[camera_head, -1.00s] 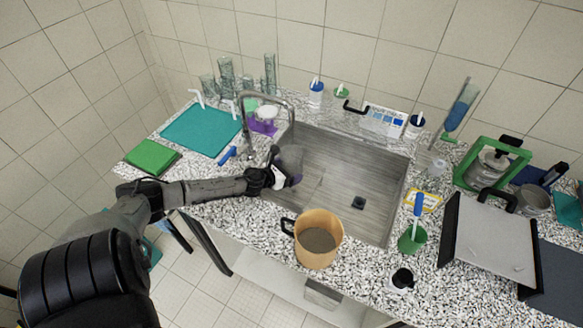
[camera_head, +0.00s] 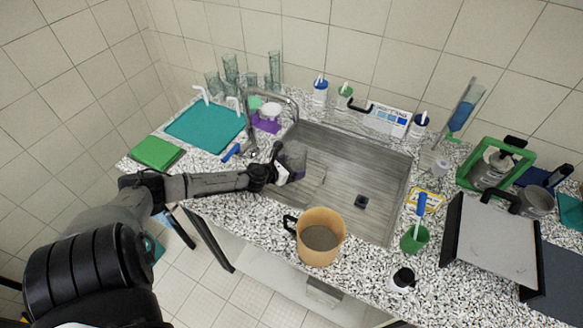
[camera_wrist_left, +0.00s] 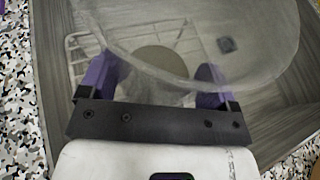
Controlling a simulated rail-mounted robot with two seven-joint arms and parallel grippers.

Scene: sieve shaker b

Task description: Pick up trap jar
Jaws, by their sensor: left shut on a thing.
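A clear, see-through jar (camera_head: 294,157), which I take to be the trap jar, is at the left end of the sink. My left gripper (camera_head: 287,172) is shut on it. In the left wrist view the jar (camera_wrist_left: 190,35) fills the upper middle, its large round rim tilted towards the camera. The purple fingers of the left gripper (camera_wrist_left: 158,88) are on either side of its narrower part. A round beige-grey patch shows through the jar. Whether the jar touches the sink floor is unclear. My right gripper is not in view.
The steel sink (camera_head: 345,165) has a dark drain (camera_head: 361,201) and free floor to the right. A curved tap (camera_head: 277,100) rises close behind the jar. A tan pot (camera_head: 320,238) stands at the sink's front edge. A wire rack (camera_wrist_left: 85,45) shows in the wrist view.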

